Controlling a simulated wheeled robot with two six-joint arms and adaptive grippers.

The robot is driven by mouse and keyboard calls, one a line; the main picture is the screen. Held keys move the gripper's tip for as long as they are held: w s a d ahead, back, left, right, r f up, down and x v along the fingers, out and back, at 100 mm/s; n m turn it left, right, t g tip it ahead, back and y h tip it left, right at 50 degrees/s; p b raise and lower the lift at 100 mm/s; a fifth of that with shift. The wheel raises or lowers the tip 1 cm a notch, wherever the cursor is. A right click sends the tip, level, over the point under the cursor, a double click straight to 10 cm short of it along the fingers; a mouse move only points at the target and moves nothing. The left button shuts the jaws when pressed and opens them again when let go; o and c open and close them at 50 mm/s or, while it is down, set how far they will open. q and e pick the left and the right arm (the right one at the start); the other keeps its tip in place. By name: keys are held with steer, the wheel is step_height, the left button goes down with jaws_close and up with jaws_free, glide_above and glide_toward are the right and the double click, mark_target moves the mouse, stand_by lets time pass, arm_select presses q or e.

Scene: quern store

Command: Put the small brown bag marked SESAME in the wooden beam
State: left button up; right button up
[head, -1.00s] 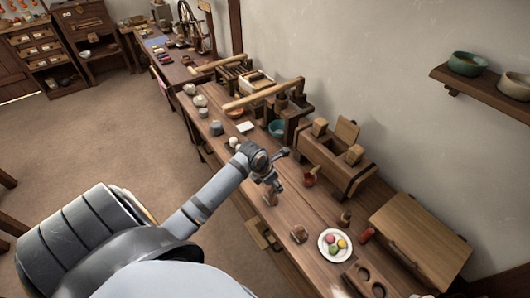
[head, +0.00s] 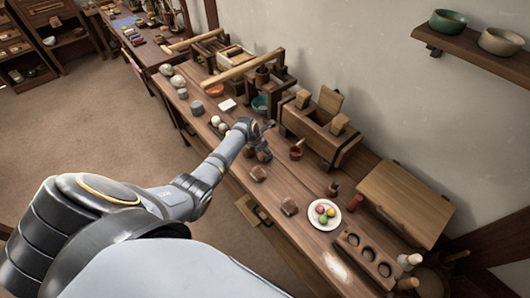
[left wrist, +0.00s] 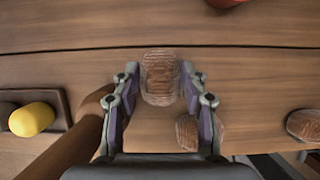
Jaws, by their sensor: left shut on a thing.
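My left gripper (head: 264,146) is over the near part of the long bench. In the left wrist view the gripper (left wrist: 160,88) is shut on a small brown bag (left wrist: 160,76). I cannot read a mark on it, nor tell whether it is clear of the bench. Two similar brown bags lie on the bench, one close by (head: 258,173) and one farther right (head: 289,206); both also show in the left wrist view (left wrist: 187,132) (left wrist: 303,125). A heavy hollowed wooden beam (head: 318,135) with upright blocks stands at the wall behind the gripper. My right gripper is not in view.
A red cup (head: 296,151) stands between gripper and beam. A white plate (head: 325,224) holds coloured balls. A block with round holes (head: 364,259) and a lidded wooden box (head: 405,203) are at right. A tray with pale balls (head: 217,122) lies left.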

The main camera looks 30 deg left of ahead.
arm_select(q)
steer(key=shift+f, duration=0.25)
steer(key=o, duration=0.9)
steer(key=shift+f, duration=0.1)
